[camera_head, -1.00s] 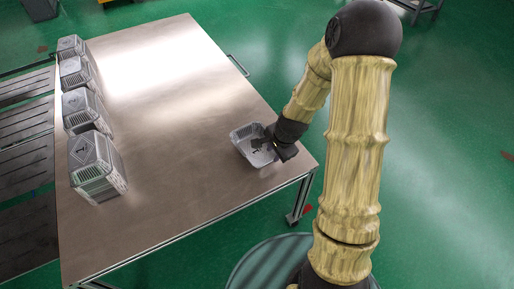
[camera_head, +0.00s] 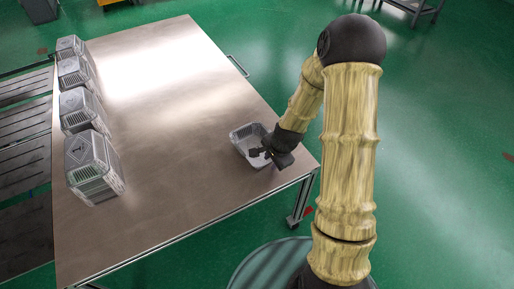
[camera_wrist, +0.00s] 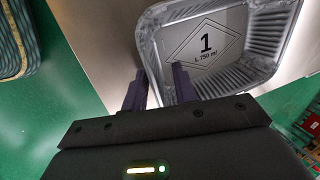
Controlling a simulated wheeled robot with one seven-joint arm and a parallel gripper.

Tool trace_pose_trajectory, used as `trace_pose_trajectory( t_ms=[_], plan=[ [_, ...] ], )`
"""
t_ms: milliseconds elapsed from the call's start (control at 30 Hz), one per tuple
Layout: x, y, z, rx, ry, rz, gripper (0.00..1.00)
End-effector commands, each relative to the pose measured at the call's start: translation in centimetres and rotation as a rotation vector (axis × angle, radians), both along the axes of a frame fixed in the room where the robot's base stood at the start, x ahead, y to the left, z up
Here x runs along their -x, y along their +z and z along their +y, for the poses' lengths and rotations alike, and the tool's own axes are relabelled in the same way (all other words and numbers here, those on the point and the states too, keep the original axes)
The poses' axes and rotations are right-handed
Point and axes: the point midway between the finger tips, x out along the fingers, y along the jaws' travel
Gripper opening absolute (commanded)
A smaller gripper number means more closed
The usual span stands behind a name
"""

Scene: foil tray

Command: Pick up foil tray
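The foil tray (camera_head: 246,136) is an open silver tray near the right edge of the metal table. In the wrist view it fills the upper right (camera_wrist: 220,42), with a diamond label reading "1" on its floor. My gripper (camera_head: 262,154) is at the tray's near right side, tilted down toward it. In the wrist view my gripper's two dark fingers (camera_wrist: 159,72) stand apart. The right finger overlaps the tray's inside, and the left finger is outside its wall. The tray's near wall runs between them; I cannot tell whether either finger touches it.
The metal table (camera_head: 165,130) is largely bare in the middle. Several silver containers (camera_head: 93,165) stand in a row along its left edge. The table's right edge and corner lie close to the tray. Green floor surrounds the table.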

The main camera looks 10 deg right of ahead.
Motion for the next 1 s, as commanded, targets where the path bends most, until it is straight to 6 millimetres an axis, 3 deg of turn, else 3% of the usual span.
trace_pose_trajectory(
  t_ms=[533, 667, 700, 1000],
  plan=[
    [0.01, -0.48, -0.02, 0.0, -0.001, 0.0, 0.28],
    [0.0, -0.43, -0.01, 0.0, 0.0, 0.0, 0.03],
    [0.0, -0.43, 0.0, 0.0, 0.0, 0.0, 0.0],
    [0.03, -0.45, 0.0, 0.0, 0.0, 0.001, 0.0]
  ],
)
